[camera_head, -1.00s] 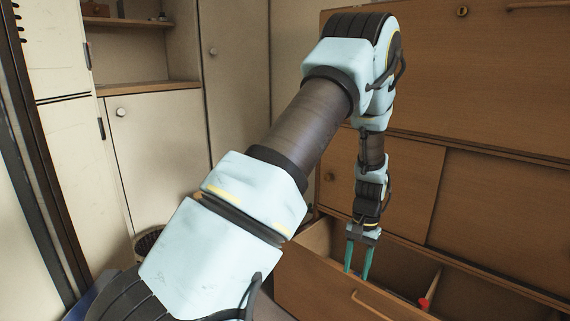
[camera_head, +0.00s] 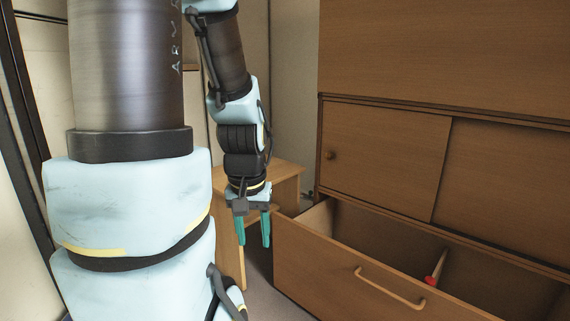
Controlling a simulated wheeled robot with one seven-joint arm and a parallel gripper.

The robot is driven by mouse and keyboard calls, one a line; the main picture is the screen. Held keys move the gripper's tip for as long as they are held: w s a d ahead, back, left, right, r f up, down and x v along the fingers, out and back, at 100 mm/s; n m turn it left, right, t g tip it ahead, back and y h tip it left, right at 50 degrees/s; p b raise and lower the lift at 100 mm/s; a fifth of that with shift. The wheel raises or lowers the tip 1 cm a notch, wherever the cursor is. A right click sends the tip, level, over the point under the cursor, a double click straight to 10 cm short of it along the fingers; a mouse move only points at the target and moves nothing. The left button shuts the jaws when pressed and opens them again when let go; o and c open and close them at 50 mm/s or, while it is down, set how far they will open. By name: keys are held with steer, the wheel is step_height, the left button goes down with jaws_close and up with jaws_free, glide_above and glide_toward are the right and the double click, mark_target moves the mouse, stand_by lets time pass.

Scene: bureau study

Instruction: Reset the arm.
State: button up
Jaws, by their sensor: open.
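My gripper (camera_head: 253,230) hangs at the end of my arm, its two green fingers pointing down. The fingers are apart with nothing between them. It is left of the open drawer (camera_head: 335,268), in front of a small wooden table in the picture. My arm is folded, with its large upper links filling the left of the view and the forearm coming down from the top.
The drawer is pulled out of a wooden bureau (camera_head: 385,155) and holds a small red-tipped object (camera_head: 431,280) by a divider. A small wooden table (camera_head: 285,175) stands behind my gripper. Some floor shows between table and drawer.

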step_height(320, 180, up, 38)
steer(key=p, duration=3.8)
step_height(320, 180, down, 18)
steer(key=s+a+b, duration=0.1)
steer(key=b, duration=1.6)
steer(key=shift+s+a+b, duration=0.15)
steer(key=shift+s+b, duration=0.05)
steer(key=shift+b, duration=0.15)
steer(key=shift+c, duration=0.2)
